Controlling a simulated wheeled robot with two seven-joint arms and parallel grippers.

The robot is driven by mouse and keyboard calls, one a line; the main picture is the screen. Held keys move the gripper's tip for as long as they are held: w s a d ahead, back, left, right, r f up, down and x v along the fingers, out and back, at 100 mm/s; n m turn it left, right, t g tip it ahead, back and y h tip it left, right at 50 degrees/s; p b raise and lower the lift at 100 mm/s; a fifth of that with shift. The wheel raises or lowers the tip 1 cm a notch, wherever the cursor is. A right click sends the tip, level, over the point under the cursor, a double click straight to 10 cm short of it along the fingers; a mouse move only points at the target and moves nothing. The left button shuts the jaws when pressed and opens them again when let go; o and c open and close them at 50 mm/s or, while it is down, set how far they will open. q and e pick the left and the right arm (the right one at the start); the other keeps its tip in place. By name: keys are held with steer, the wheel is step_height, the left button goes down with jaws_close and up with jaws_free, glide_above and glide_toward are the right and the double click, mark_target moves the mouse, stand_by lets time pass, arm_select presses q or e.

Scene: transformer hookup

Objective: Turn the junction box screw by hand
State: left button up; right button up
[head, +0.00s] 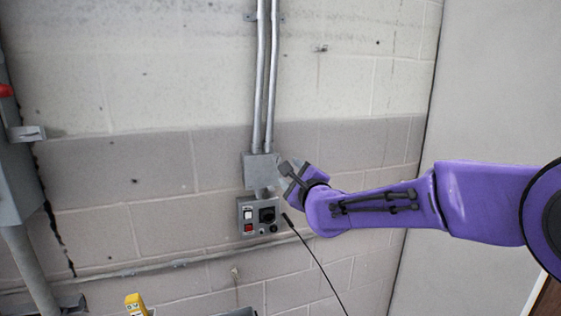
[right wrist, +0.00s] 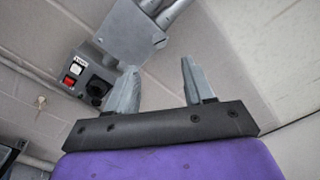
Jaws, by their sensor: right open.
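The grey junction box (head: 258,168) is on the block wall below two conduits; it also shows in the right wrist view (right wrist: 125,38). A small screw-like knob (right wrist: 159,41) shows at the box's right edge in the right wrist view; I cannot make it out in the head view. My right gripper (head: 288,174) is just right of the box in the head view. In the right wrist view its two fingers (right wrist: 158,72) are spread with nothing between them, and the knob appears beyond the gap, apart from both. My left gripper is not in view.
A control panel (head: 246,204) with white and red switches and a black knob is below the box. A thin black cable (head: 318,262) hangs down to its right. Two conduits (head: 266,80) rise above the box. A grey cabinet (head: 18,170) stands at left. A yellow object (head: 136,304) is at the bottom.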

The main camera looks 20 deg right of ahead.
mark_target(277, 159)
steer(key=w+p, duration=0.5)
steer(key=w, duration=0.5)
steer(key=shift+a, duration=0.2)
jaws_close()
steer(key=shift+d, duration=0.1)
